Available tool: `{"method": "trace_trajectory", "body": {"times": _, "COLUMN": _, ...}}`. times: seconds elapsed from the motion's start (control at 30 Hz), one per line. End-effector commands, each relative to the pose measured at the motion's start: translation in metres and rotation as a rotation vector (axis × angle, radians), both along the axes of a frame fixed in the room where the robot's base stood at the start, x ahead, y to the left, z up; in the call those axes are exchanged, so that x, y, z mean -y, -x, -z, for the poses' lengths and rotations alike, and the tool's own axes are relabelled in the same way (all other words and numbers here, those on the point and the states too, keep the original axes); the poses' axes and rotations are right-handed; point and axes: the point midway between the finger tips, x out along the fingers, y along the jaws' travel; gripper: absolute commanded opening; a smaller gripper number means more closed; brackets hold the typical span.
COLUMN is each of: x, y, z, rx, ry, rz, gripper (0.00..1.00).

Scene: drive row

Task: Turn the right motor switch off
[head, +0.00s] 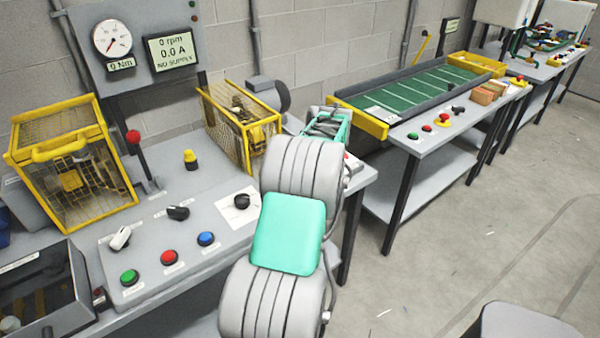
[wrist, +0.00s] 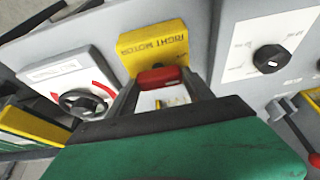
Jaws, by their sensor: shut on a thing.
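The right motor switch has a yellow plate (wrist: 152,38) lettered RIGHT MOTOR and a red handle (wrist: 158,76), both in the wrist view. My gripper (wrist: 161,84) has its two dark fingers on either side of the red handle and is shut on it. Which way the handle is turned is hard to tell, as the fingers cover part of the switch. In the head view my own grey and teal arm blocks most of this spot, and the switch cannot be made out there.
In the wrist view a black knob with a red arrow (wrist: 82,102) is left of the switch, and another black knob (wrist: 270,58) is to the right. In the head view a bench with yellow guards (head: 241,125) is left, and a green conveyor (head: 420,92) lies beyond. Floor at right is open.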

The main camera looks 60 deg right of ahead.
Motion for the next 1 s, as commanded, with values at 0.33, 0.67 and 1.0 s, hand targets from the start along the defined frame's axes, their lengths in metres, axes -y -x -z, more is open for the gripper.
{"method": "trace_trajectory", "body": {"times": 0.33, "x": 0.0007, "y": -0.0001, "z": -0.0010, "rx": 0.001, "ry": 0.003, "rz": -0.028, "gripper": 0.20}}
{"method": "trace_trajectory", "body": {"times": 0.67, "x": 0.0007, "y": 0.0000, "z": -0.0008, "rx": 0.000, "ry": 0.002, "rz": -0.026, "gripper": 0.71}}
{"method": "trace_trajectory", "body": {"times": 1.0, "x": 0.0004, "y": 0.0001, "z": -0.0003, "rx": 0.000, "ry": 0.000, "rz": -0.025, "gripper": 0.82}}
